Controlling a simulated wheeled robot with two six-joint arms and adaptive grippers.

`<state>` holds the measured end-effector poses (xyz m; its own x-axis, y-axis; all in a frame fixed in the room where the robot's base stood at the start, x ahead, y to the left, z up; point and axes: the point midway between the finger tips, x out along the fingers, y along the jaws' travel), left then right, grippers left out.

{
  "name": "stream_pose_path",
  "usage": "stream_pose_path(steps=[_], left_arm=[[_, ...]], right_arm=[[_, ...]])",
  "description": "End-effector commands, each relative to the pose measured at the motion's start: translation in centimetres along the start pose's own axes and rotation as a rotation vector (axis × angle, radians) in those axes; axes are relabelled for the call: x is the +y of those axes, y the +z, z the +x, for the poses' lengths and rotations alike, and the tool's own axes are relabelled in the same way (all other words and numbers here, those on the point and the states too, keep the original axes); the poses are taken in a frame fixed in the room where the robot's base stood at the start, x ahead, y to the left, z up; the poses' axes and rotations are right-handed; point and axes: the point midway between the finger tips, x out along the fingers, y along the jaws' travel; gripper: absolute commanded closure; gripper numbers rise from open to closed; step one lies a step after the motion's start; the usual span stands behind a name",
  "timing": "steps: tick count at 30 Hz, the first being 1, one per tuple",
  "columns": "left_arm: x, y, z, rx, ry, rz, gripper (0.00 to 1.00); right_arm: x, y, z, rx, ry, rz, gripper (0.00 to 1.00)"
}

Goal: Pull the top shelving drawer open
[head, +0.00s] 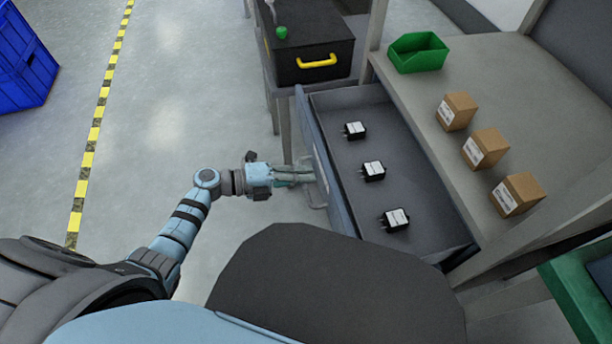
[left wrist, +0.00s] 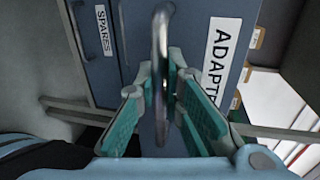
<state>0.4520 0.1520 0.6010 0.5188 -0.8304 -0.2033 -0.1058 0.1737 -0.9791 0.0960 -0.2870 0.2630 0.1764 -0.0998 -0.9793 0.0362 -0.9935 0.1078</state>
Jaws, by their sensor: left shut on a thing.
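The top shelving drawer (head: 437,180) stands open in the head view, pulled out to the left of the shelving unit. Three black adapters (head: 373,170) with white labels lie in a row inside it. My left gripper (head: 303,174) is at the drawer's front. In the left wrist view my left gripper (left wrist: 160,100) has its teal-padded fingers on both sides of the metal bar handle (left wrist: 160,45) and is shut on it. The drawer front (left wrist: 190,40) carries a partly hidden label (left wrist: 219,55) reading "ADAPTE". My right gripper is not in view.
Three cardboard boxes (head: 486,148) and a green bin (head: 418,52) sit on the worktop above the drawer. A black case (head: 308,42) with a yellow handle stands behind. A "SPARES" label (left wrist: 103,30) shows on another front. The floor at left is clear up to a blue crate (head: 23,55).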

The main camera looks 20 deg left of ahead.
Motion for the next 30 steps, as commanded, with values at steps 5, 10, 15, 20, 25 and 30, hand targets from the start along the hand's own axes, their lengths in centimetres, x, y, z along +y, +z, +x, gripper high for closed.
stream_pose_path(steps=[5, 10, 15, 20, 25, 30], left_arm=[[0.2, -0.1, -0.2, -0.002, 0.003, -0.003, 1.0], [0.1, 0.0, -0.1, -0.002, 0.002, -0.003, 0.71], [0.1, 0.0, 0.0, -0.001, 0.001, -0.002, 0.7], [0.1, 0.0, -0.2, -0.001, 0.002, -0.001, 0.7], [0.2, 0.0, -3.1, 0.0, 0.006, 0.0, 0.7], [0.2, -0.1, -8.0, 0.001, 0.008, -0.001, 0.7]], right_arm=[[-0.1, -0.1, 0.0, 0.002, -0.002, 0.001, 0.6], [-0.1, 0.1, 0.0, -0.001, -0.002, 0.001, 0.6], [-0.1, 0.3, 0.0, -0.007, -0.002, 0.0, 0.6], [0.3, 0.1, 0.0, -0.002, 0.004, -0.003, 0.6], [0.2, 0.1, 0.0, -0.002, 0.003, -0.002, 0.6], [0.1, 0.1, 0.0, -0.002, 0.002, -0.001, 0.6]])
